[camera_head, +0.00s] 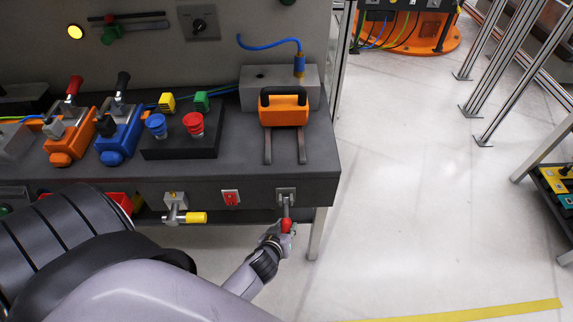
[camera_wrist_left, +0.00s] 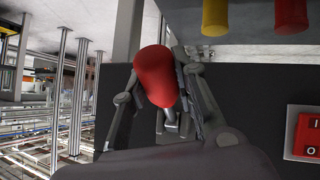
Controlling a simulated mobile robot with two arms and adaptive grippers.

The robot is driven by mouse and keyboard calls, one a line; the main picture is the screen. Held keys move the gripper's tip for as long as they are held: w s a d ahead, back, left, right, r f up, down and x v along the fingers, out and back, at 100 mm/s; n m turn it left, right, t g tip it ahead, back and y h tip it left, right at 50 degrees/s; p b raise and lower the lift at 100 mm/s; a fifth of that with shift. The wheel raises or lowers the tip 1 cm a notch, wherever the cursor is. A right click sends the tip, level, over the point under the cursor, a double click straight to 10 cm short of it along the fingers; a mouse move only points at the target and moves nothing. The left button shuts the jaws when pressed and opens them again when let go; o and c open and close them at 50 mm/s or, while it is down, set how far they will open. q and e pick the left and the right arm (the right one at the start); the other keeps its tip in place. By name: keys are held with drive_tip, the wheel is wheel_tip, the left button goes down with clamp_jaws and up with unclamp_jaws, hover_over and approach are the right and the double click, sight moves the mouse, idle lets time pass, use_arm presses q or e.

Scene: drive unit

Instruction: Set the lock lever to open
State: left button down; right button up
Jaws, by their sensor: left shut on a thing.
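The lock lever (camera_head: 286,206) is on the front face of the workbench, near its right end. It has a square grey plate, a metal shaft hanging down in the head view and a red knob (camera_head: 286,225). My left gripper (camera_head: 283,228) is at the lower end of the lever, shut on the knob. In the left wrist view the red knob (camera_wrist_left: 155,75) sits between the two fingers of my left gripper (camera_wrist_left: 160,90), with part of the metal shaft (camera_wrist_left: 171,120) showing. The fingers partly hide the lever's base there. My right gripper is not in view.
An orange-handled slide (camera_head: 285,115) stands on the bench top (camera_head: 235,165) above. The floor (camera_head: 430,200) to the right is free.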

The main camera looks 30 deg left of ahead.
use_arm(q)
drive_tip(key=shift+f, duration=0.1)
drive_tip(key=c, duration=1.3)
unclamp_jaws()
drive_tip(key=shift+s, duration=0.15)
drive_tip(key=v, duration=1.1)
drive_tip(key=shift+s+r, duration=0.2)
drive_tip(key=shift+r, duration=0.15)
drive_tip(key=shift+f, duration=0.1)
